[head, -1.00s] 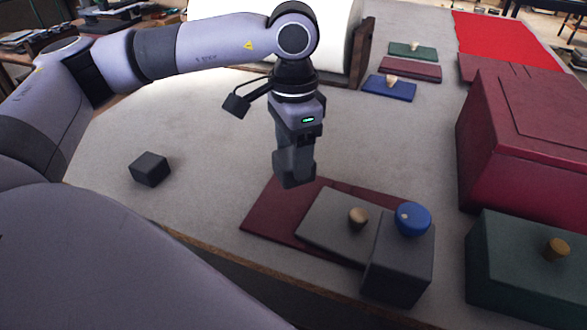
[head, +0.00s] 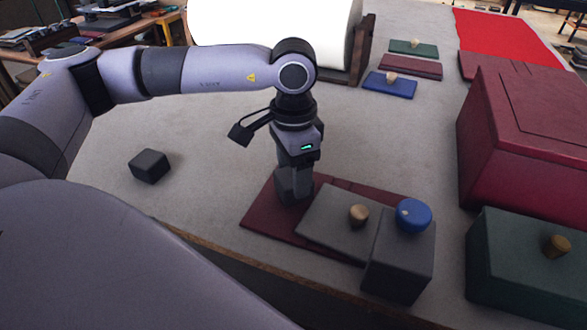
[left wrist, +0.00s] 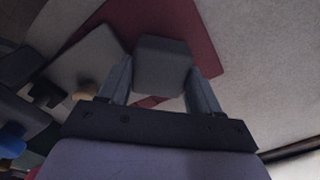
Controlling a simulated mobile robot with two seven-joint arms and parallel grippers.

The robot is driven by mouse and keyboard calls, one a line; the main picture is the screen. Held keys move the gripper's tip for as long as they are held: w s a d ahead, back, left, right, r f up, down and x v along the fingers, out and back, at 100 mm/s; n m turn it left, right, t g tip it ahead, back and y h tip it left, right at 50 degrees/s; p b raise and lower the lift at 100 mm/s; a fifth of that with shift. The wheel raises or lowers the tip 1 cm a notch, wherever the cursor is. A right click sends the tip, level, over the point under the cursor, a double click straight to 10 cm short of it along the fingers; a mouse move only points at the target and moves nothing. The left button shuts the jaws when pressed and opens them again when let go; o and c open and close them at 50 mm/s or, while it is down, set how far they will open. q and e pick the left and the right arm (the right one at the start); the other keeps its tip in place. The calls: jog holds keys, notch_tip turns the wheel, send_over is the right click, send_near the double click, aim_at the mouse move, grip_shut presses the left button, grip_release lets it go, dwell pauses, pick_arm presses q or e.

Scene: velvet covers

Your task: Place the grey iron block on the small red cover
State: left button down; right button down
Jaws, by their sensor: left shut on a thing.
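The small red cover (head: 262,222) is a flat dark red panel lying on the table near its front edge. My left gripper (head: 294,190) is shut on a grey block (left wrist: 162,65), with one finger on each side of it in the left wrist view. The gripper points down over the back left part of the red cover. The block is low over the cover; I cannot tell whether it touches it. My right gripper is out of view.
A grey lid with a wooden knob (head: 358,214) lies over the cover's right part, beside a grey box with a blue knob (head: 413,215). A dark block (head: 150,166) sits to the left. A green box (head: 520,275) and large red box (head: 520,150) stand right.

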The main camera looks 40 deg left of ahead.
pick_arm(q)
jog(key=shift+f+b, duration=0.25)
jog(key=shift+b, duration=0.05)
jog(key=shift+c, duration=1)
grip_release()
jog(key=shift+r+p, duration=0.4)
jog(key=shift+p, duration=0.05)
notch_tip(320, 180, up, 12)
jog(key=shift+r+b, duration=0.2)
jog(key=shift+b, duration=0.2)
